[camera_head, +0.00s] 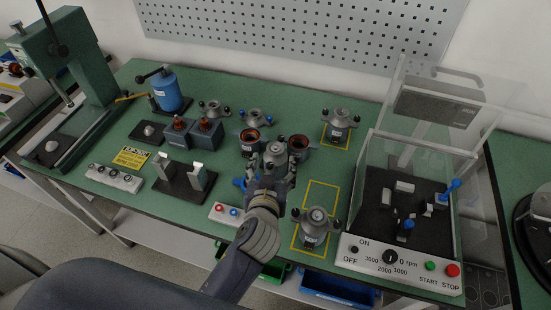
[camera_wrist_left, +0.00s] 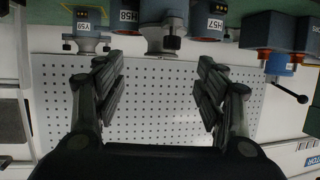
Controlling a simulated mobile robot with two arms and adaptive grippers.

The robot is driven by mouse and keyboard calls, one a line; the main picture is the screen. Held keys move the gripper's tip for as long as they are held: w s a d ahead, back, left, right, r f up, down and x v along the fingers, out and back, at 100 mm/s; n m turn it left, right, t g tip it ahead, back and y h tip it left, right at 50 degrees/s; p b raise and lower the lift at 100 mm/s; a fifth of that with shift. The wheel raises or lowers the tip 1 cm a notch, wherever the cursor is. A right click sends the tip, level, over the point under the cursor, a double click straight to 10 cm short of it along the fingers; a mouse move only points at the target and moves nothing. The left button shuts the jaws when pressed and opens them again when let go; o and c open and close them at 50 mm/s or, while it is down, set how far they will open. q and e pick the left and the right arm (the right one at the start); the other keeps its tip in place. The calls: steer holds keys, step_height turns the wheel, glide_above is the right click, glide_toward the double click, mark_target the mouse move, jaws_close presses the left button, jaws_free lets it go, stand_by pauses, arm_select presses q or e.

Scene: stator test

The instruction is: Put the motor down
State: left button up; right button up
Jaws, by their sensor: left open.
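My left gripper (camera_head: 272,178) is open over the middle of the green bench. A grey motor (camera_head: 275,153) stands just beyond its fingers; I cannot tell whether they touch it. In the left wrist view the fingers (camera_wrist_left: 160,95) are wide apart with nothing between them, and a grey motor (camera_wrist_left: 162,35) is beyond. Another grey motor (camera_head: 316,226) stands in the front yellow outline, and one more (camera_head: 339,122) stands in the back yellow square. A motor labelled Y59 (camera_wrist_left: 86,32) shows in the left wrist view. My right gripper is not in view.
Two stators with copper windings (camera_head: 249,140) flank the middle motor. A two-prong stand (camera_head: 184,182) and a button box (camera_head: 225,212) are near the front edge. A clear-walled test station (camera_head: 400,262) stands right, a green press (camera_head: 65,50) left. The front yellow outline's far part is bare.

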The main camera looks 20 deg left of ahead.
mark_target(276, 148)
arm_select(q)
steer(key=shift+x, duration=0.85)
steer(key=shift+w+a+r+p, duration=0.1)
steer(key=shift+w+p, duration=0.3)
steer(key=shift+w, duration=0.05)
steer(key=p+x, duration=0.1)
steer(key=x, duration=0.2)
steer(key=shift+w+a, duration=0.1)
steer(key=shift+w+f, duration=0.35)
steer(key=shift+w, duration=0.15)
steer(key=shift+c, duration=0.2)
jaws_close()
steer(key=shift+r, duration=0.15)
